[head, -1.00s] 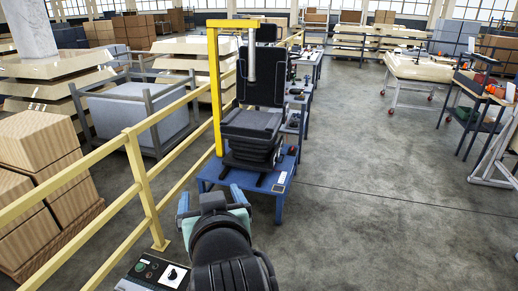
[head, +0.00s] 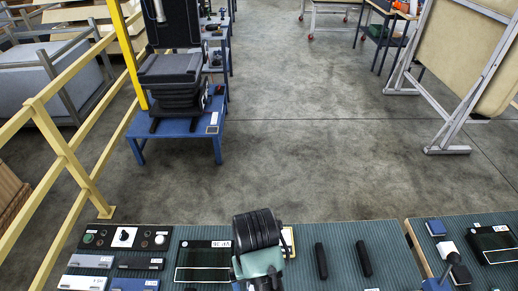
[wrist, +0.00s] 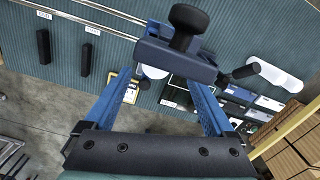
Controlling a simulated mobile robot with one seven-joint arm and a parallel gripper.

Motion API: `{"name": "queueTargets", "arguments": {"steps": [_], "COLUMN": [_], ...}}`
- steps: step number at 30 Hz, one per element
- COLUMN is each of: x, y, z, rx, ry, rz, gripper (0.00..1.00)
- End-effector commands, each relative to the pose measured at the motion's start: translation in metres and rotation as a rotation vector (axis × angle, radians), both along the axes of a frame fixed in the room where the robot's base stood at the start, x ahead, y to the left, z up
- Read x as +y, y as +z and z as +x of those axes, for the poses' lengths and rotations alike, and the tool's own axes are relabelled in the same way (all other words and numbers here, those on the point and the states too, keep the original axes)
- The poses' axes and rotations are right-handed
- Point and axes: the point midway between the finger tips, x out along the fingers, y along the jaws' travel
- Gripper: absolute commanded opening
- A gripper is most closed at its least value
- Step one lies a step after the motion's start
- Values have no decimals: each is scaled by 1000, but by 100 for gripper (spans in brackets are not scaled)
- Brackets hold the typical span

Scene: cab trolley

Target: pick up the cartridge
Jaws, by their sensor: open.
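My gripper (wrist: 158,105) shows in the wrist view with its two blue fingers spread apart; I see nothing held. A dark blue-grey block with a black knob (wrist: 187,22) appears across the view near the fingertips; I cannot tell what it is or whether the fingers touch it. I cannot surely identify the cartridge. Two slim black pieces lie on the ribbed bench top in the head view, one left (head: 321,261) and one right (head: 364,258). A white rounded cylinder (wrist: 275,75) shows right of the block in the wrist view. My gripper is outside the head view.
The bench mat (head: 340,232) carries a control panel (head: 125,238), labelled flat boxes (head: 90,261) and a black-framed tray (head: 203,262). A yellow railing (head: 65,150) stands left, a seat on a blue stand (head: 178,128) beyond. Open floor (head: 310,160) lies behind the bench.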

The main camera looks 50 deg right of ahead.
Motion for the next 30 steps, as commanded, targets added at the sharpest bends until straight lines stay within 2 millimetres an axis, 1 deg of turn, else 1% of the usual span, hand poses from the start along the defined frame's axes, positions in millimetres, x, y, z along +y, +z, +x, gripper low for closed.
{"name": "queueTargets", "arguments": {"steps": [1, 3, 11, 18, 22, 28, 29, 30], "x": [0, 0, -2, -4, -4, -4, -4, -4], "y": [-13, -23, -40, -73, -81, -82, -82, -82], "z": [0, 0, -2, -4, -3, -3, -3, -3], "rx": [-1, 1, 2, 0, -2, -3, -3, -3], "ry": [0, 0, 0, 0, -1, -1, -1, -1], "rz": [-1, 1, 1, 1, 0, -1, -1, -1], "gripper": [89, 89, 89, 89, 89, 89, 86, 78]}}
